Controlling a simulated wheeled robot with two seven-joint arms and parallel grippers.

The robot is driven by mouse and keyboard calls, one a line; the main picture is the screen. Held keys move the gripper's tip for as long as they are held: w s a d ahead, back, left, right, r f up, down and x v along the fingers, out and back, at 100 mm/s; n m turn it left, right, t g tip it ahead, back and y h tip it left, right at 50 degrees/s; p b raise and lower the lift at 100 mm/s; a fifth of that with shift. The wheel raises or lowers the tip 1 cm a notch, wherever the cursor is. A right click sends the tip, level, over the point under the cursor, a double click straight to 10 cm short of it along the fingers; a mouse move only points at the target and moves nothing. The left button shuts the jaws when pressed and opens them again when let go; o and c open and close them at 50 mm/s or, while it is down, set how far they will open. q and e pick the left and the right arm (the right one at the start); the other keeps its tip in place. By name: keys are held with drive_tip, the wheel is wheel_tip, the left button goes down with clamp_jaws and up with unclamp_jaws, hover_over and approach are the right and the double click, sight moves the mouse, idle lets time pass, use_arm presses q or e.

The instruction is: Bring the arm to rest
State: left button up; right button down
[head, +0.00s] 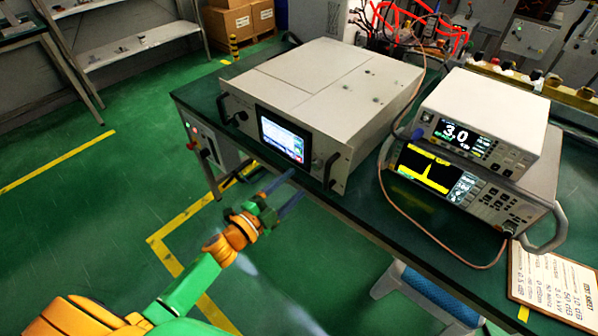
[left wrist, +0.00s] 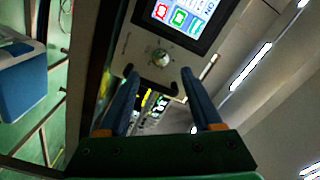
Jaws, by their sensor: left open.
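My left gripper (head: 284,193) is in front of the microwave generator (head: 320,85), a large pale box on the green bench, near its lower front edge. It is open, with its two blue fingers apart and nothing between them. In the left wrist view the fingers (left wrist: 158,90) point toward the generator's front panel (left wrist: 150,45). The panel shows a round knob (left wrist: 161,57) and a lit screen (left wrist: 182,15). Whether the fingertips touch the panel or handle cannot be told. My right gripper is not in view.
Two stacked instruments, an upper one reading 3.0 (head: 480,120) and a lower one with a yellow trace (head: 430,168), stand right of the generator. A clipboard (head: 555,285) lies at the bench's right. Open green floor (head: 60,220) lies left.

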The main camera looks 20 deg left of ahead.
use_arm(q)
drive_tip(key=s+a+f+n+g+y, duration=0.25)
drive_tip(key=s+f+n, duration=0.2)
drive_tip(key=f, duration=0.55)
drive_tip(key=s+a+f+n+g+y, duration=0.1)
drive_tip(key=s+f+n+g+y, duration=0.3)
drive_tip(key=f, duration=0.7)
drive_tip(key=s+d+f+n+g, duration=0.1)
drive_tip(key=s+f+g, duration=0.2)
drive_tip(key=s, duration=0.6)
drive_tip(key=s+f+n+g, duration=0.2)
drive_tip(key=s+f, duration=0.4)
drive_tip(key=s, duration=0.4)
drive_tip(key=s+d+f+n+g, duration=0.1)
drive_tip(key=s+f+g, duration=0.3)
drive_tip(key=s, duration=0.6)
drive_tip(key=shift+s+d+f+n, duration=0.2)
drive_tip(key=shift+d+f+n, duration=0.1)
drive_tip(key=shift+f+n, duration=0.4)
drive_tip(key=shift+w+g, duration=0.1)
drive_tip(key=shift+g, duration=0.15)
